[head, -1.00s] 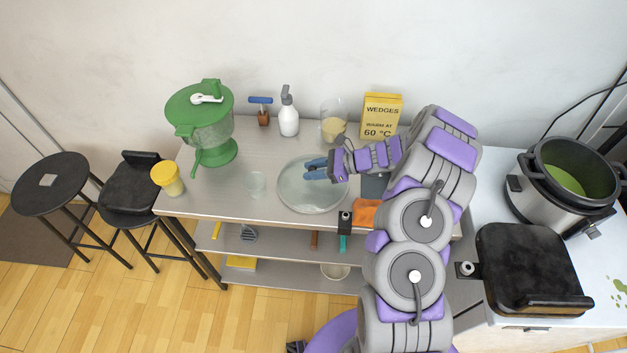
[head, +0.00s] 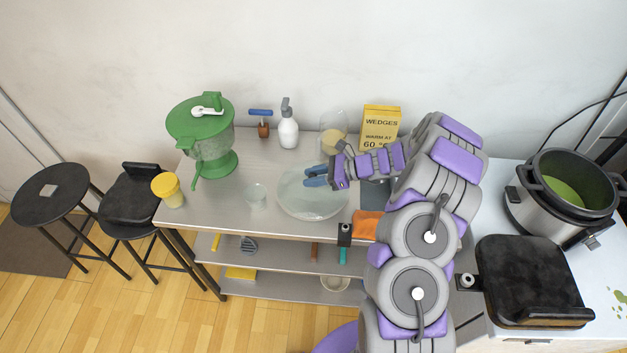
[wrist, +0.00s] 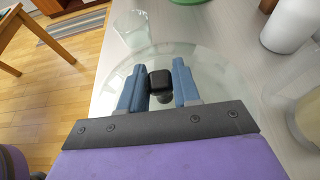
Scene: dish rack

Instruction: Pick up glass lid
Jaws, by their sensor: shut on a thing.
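The glass lid (head: 297,204) is a round, clear disc at the front middle of the metal table in the head view. In the wrist view its glass (wrist: 215,67) spreads around and beyond my fingers. My gripper (head: 316,176) is over the lid, reaching in from the right. In the wrist view my gripper (wrist: 160,83) has its blue fingers on either side of the lid's black knob (wrist: 159,80), shut on it. I cannot tell whether the lid touches the table.
A clear glass (head: 256,195) stands just left of the lid. Behind are a green salad spinner (head: 212,145), a spray bottle (head: 288,130), a jar (head: 333,135) and a yellow box (head: 381,126). An orange cloth (head: 364,225) and a black-topped item (head: 345,234) lie at the front right.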

